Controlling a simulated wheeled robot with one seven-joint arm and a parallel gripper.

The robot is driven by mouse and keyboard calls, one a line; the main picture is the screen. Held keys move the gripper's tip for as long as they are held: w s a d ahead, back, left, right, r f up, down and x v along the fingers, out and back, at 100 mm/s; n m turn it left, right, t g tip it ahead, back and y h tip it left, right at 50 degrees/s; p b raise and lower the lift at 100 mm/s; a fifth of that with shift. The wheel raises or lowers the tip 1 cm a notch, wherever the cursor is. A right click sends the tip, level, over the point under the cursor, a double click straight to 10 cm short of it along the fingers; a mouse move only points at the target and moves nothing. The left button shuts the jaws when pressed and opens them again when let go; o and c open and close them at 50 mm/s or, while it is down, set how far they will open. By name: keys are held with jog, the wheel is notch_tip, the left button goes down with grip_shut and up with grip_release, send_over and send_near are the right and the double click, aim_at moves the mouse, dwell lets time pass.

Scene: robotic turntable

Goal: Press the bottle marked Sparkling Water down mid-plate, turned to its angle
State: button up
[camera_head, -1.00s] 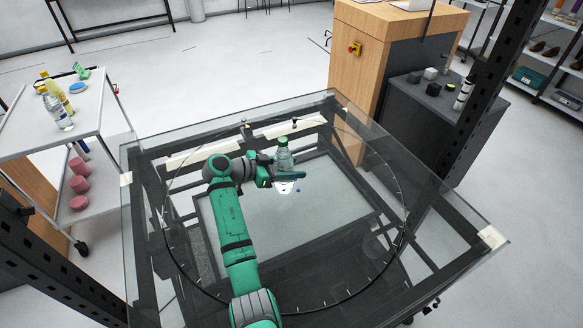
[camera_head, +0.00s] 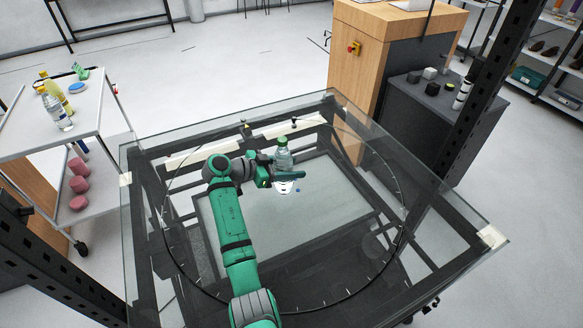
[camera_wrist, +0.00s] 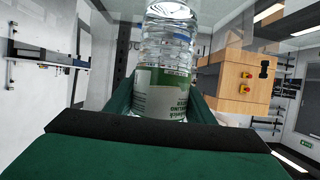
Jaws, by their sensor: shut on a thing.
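A clear bottle with a green cap (camera_head: 283,154) is upright over the middle part of the round glass plate (camera_head: 376,296). It also shows large in the wrist view (camera_wrist: 165,85), with a green and white label whose small print I cannot read surely. My gripper (camera_head: 287,175) is shut on the bottle around its body. The fingers hide part of the label. Whether the bottle's base touches the glass or hangs just above it I cannot tell. A small blue mark (camera_head: 298,190) shows on the glass just right of the bottle.
A white side table (camera_head: 25,135) at the left holds another clear bottle (camera_head: 58,112), a yellow bottle (camera_head: 57,95) and small items. A wooden cabinet (camera_head: 390,45) stands behind the glass table. The glass right and in front of the bottle is clear.

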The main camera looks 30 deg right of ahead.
jog(key=shift+s+a+f, duration=0.1)
jog(key=shift+f, duration=0.35)
jog(key=o, duration=1.6)
jog(key=shift+r, duration=0.15)
jog(key=shift+a+r, duration=0.2)
jog(key=shift+a, duration=0.2)
jog(key=v, duration=1)
jog(key=shift+d, duration=0.1)
